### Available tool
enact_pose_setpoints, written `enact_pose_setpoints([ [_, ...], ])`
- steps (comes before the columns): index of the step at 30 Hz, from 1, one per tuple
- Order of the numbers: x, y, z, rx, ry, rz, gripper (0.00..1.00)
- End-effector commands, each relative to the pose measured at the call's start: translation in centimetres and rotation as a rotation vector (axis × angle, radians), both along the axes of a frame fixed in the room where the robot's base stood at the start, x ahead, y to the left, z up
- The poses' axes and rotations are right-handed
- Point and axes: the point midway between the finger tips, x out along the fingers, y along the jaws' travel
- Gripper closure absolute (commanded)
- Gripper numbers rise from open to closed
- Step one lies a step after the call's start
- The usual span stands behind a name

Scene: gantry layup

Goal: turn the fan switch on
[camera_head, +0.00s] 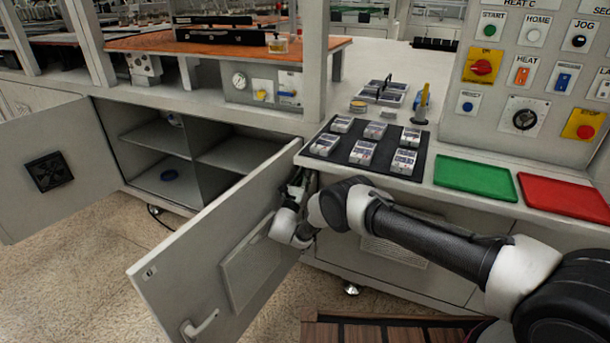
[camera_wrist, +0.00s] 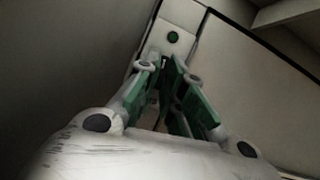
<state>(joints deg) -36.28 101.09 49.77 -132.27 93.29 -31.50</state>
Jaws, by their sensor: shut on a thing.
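My gripper (camera_head: 295,187) is at the hinge side of the large open cabinet door (camera_head: 225,235), below the front edge of the counter. In the wrist view its green-padded fingers (camera_wrist: 167,66) converge at the lower end of a narrow white plate (camera_wrist: 158,50) with a round green spot (camera_wrist: 173,37). The fingers are shut on a small dark part there, mostly hidden between the tips. This part may be the fan switch, but its label and position cannot be seen. In the head view my gripper is partly hidden by the door and my arm.
The open cabinet (camera_head: 150,150) has shelves. Above my arm are a dark mat (camera_head: 335,163) with several small packs, a green tray (camera_head: 476,172), a red tray (camera_head: 560,196) and a control panel (camera_head: 500,60).

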Motion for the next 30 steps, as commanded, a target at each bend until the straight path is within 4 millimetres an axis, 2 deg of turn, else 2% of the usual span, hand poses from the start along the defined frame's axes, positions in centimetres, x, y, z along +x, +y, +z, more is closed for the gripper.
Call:
enact_pose_setpoints([
  [1, 0.53, -0.11, 0.76, 0.013, -0.009, -0.003, 1.0],
  [13, 0.62, -0.16, 0.87, 0.02, -0.012, -0.004, 1.0],
  [14, 0.62, -0.17, 0.87, 0.02, -0.012, -0.004, 0.87],
  [17, 0.63, -0.22, 0.88, 0.02, -0.013, -0.005, 0.69],
  [30, 0.28, -0.03, 0.46, 0.015, -0.01, -0.002, 0.69],
])
